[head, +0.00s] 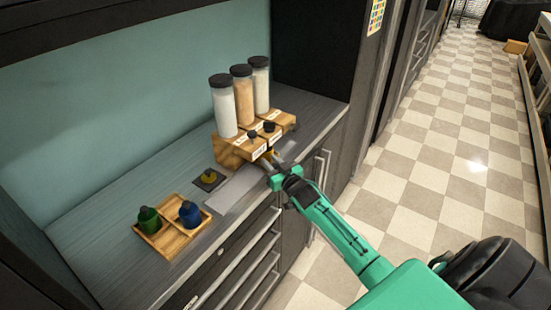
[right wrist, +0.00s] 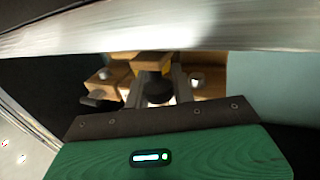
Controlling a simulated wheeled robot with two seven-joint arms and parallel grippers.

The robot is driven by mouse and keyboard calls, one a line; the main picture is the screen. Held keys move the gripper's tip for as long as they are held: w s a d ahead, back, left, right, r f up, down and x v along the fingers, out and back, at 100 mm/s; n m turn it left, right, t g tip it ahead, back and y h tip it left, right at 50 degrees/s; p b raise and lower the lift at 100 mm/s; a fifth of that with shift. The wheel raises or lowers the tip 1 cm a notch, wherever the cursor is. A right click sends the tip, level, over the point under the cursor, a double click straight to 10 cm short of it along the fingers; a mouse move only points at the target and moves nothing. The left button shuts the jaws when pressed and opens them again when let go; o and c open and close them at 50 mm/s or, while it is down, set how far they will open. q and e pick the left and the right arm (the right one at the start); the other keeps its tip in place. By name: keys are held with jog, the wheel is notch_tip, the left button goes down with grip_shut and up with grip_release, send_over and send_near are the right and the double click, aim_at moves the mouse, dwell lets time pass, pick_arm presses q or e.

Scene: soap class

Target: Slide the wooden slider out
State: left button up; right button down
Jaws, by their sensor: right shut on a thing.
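A wooden dispenser base (head: 232,152) stands on the counter, holding three tall clear tubes (head: 243,98) with black lids. Black knobs (head: 252,134) show on its front, above small white labels. My right gripper (head: 270,160) reaches to the base's front, its fingers close around a small part there. In the right wrist view the fingers (right wrist: 156,95) are on either side of a dark round knob (right wrist: 155,82) at a wooden piece (right wrist: 151,60), which looks like the slider. How far the slider is out is hidden by the gripper. My left gripper is not in view.
A wooden tray (head: 161,240) with a green bottle (head: 149,219) and a blue bottle (head: 190,213) sits at the counter's front left. A dark square with a yellow piece (head: 208,177) lies between tray and base. A flat grey strip (head: 228,192) lies beside it. Drawers are below.

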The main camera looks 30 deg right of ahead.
jog(key=s+a+p, duration=0.1)
jog(key=s+a, duration=0.1)
jog(key=a, duration=0.3)
jog(key=s+a+p, duration=0.1)
jog(key=s+a, duration=0.2)
jog(key=a, duration=0.3)
jog(key=s+a+p, duration=0.1)
jog(key=s+a, duration=0.1)
jog(key=a, duration=0.4)
jog(key=shift+s+a, duration=0.15)
jog(key=shift+a, duration=0.1)
jog(key=shift+f, duration=0.1)
jog(key=c, duration=1.4)
grip_release()
jog(key=shift+a, duration=0.1)
jog(key=shift+o, duration=1.1)
jog(key=shift+a, duration=0.1)
jog(key=shift+s, duration=0.2)
jog(key=s+b, duration=0.3)
jog(key=s, duration=1)
jog(key=shift+s, duration=0.3)
